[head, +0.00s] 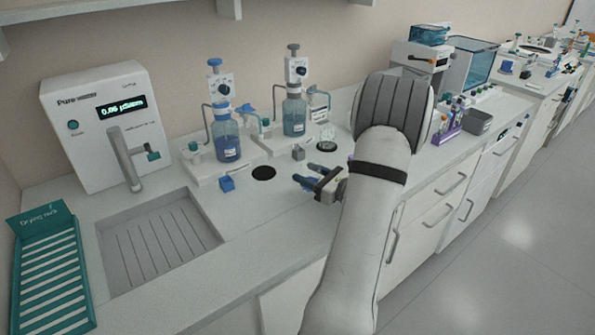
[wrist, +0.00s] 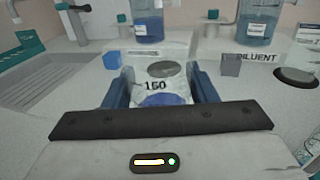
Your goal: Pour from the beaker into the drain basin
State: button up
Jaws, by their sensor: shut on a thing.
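My gripper (head: 318,184) reaches over the counter front, right of the drain basin, with its blue fingers pointing left. In the wrist view my gripper (wrist: 160,88) is shut on a clear beaker (wrist: 157,86) marked 150, with blue liquid low in it. The beaker looks roughly upright; its lower part is hidden behind the gripper body. I cannot make it out clearly in the head view. The drain basin (head: 160,240) is a grey ribbed recess at the left, apart from the gripper. In the wrist view the basin (wrist: 62,88) is at the far left.
A water purifier (head: 100,125) with a spout stands behind the basin. A teal rack (head: 52,275) is left of it. Two dispenser bottles (head: 226,138) (head: 294,115) stand on bases behind the gripper. A blue block (head: 227,183) sits between basin and gripper.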

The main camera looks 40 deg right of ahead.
jog(key=shift+s+a, duration=0.15)
jog(key=shift+s, duration=2)
jog(key=shift+s+a, duration=0.1)
jog(key=shift+s, duration=2.05)
notch_tip(320, 180, up, 8)
jog(key=p, duration=0.6)
